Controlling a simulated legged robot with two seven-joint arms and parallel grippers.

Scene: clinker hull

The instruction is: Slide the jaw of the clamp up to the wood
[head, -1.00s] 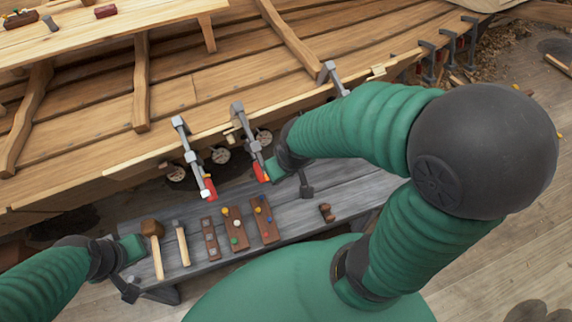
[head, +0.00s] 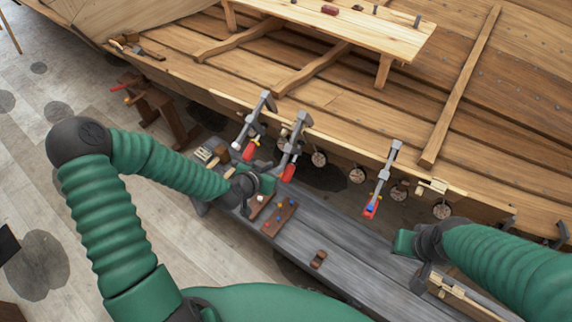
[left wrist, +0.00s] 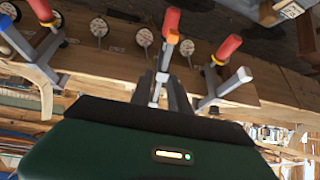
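Three grey bar clamps with red handles hang on the hull's plank edge in the head view: a left clamp (head: 265,103), a middle clamp (head: 297,130) and a right clamp (head: 386,172). My left gripper (head: 274,184) is beside the middle clamp's red handle. In the left wrist view its two dark fingers (left wrist: 164,92) stand apart on either side of the middle clamp's metal bar (left wrist: 161,85). Whether they touch it is unclear. The middle clamp's red handle (left wrist: 172,19) shows above them. My right gripper (head: 403,243) is over the bench, away from the clamps; its fingers are unclear.
The grey bench (head: 335,235) runs below the hull edge. It carries a brown tray (head: 279,217) with coloured pieces and a small brown object (head: 318,260). A wooden trestle (head: 158,108) stands at the left. The bench's middle is mostly clear.

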